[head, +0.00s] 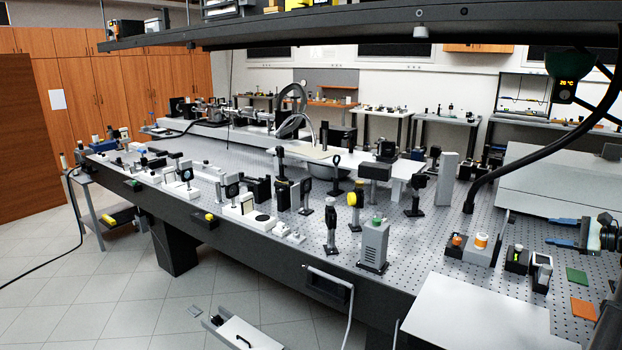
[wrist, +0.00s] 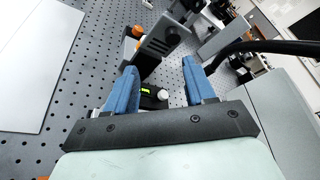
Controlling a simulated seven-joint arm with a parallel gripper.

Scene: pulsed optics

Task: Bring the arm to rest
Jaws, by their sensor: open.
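My gripper (head: 549,232) is at the right side of the optical table in the head view, with its blue fingers pointing left. In the wrist view my gripper (wrist: 158,66) shows two blue fingers spread apart, with nothing held between them. The perforated optical table (head: 400,252) lies beneath it; its bare surface also shows in the wrist view (wrist: 75,95). A small black device with a green display (head: 517,259) stands on the table left of and nearer than the gripper. In the wrist view the device (wrist: 147,90) shows beyond the gripper, between the fingers.
A grey block (head: 474,250) with orange-topped items and a dark box with a pale face (head: 541,272) stand near the gripper. Green (head: 577,276) and orange (head: 583,310) pads lie at right. A black hose (head: 482,185) curves down behind. A white panel (head: 475,315) is in front.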

